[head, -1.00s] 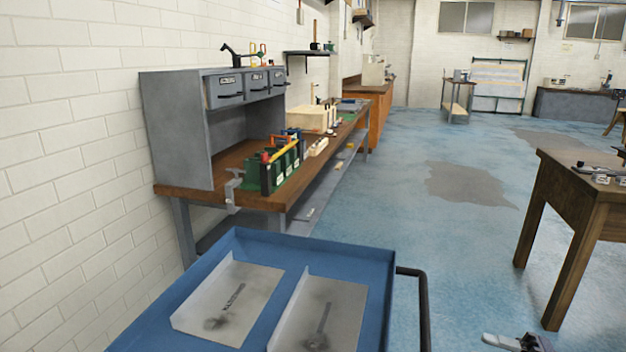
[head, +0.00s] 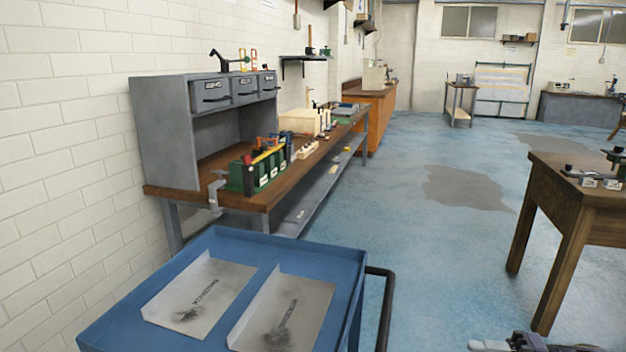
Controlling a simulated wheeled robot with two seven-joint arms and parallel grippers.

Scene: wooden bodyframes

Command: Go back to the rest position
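A grey and black part, which looks like my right gripper (head: 508,343), pokes in at the bottom edge on the right. It is cut off by the frame, so I cannot tell whether its fingers are open or shut, and I see nothing held in it. It is over the blue floor, to the right of the blue trolley and in front of the wooden table. My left gripper is not in view.
A blue trolley (head: 352,262) with two grey sheet inserts and a black handle (head: 386,305) is close in front. A workbench (head: 172,192) with a grey cabinet stands along the left wall. A wooden table (head: 566,220) is on the right. Open floor (head: 420,240) lies between.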

